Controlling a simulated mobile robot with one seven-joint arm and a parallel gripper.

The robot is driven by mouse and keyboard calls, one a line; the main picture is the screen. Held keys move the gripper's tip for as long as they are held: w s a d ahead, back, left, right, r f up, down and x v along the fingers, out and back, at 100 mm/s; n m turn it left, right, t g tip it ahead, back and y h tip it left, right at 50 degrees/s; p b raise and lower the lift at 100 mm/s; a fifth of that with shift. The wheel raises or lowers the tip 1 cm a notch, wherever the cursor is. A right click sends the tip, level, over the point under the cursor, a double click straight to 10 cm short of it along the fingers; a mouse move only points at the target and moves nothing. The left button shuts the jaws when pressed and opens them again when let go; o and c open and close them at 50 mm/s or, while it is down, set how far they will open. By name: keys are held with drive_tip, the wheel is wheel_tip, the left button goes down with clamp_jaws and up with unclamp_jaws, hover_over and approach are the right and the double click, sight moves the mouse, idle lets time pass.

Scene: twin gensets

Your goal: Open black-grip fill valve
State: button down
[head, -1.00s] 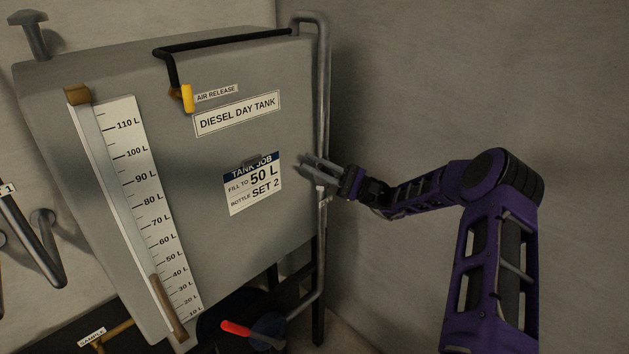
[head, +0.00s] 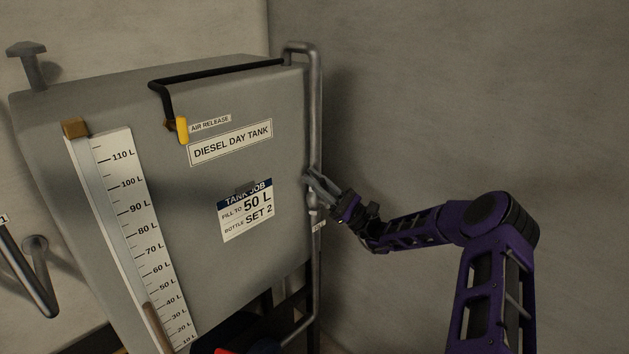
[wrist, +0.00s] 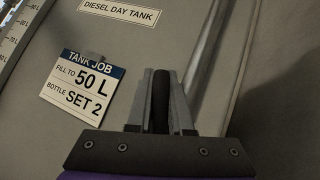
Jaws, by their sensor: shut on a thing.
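My gripper (head: 310,180) is at the vertical pipe (head: 316,110) on the right side of the grey diesel day tank (head: 280,120). In the wrist view, my gripper (wrist: 160,95) is shut on the black grip (wrist: 161,88), which stands lengthwise between the two fingers, in front of the grey pipe (wrist: 205,50). In the head view, my fingers hide the grip, and the valve body is hard to make out. The sight gauge (head: 115,230) on the tank front shows a brown column with its top near the 40 L mark.
A job card (head: 246,212) on the tank reads fill to 50 L, bottle set 2. A yellow air release handle (head: 182,130) is at upper left. A red handle (head: 226,351) shows at the bottom edge. Bare wall (head: 430,90) lies to the right.

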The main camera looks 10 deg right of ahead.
drive_tip(key=c, duration=0.8)
unclamp_jaws()
